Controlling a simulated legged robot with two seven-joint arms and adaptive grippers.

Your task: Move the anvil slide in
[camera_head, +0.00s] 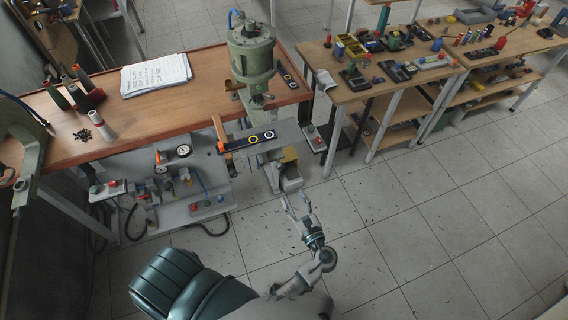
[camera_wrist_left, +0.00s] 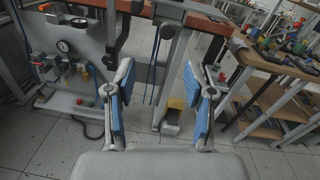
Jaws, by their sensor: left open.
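A green pneumatic press (camera_head: 252,58) stands at the right end of the wooden bench. Below it, a flat slide-like piece (camera_head: 250,141) sticks out past the bench's front edge. It carries a black strip with a yellow and a white ring, and an orange tip at its left end. I take this to be the anvil slide, but cannot be sure. My left gripper (camera_head: 298,207) is open and empty, in front of and below this piece, apart from it. In the left wrist view its blue-padded fingers (camera_wrist_left: 163,100) are spread wide with nothing between them. My right gripper is out of view.
The wooden bench (camera_head: 160,105) holds a paper stack (camera_head: 156,74) and several spools or bottles. Under its front edge are a gauge (camera_head: 183,151) and pneumatic fittings. A yellow-topped pedal unit (camera_head: 289,170) stands below the press. A cluttered bench (camera_head: 385,85) is at right. The tiled floor at right is clear.

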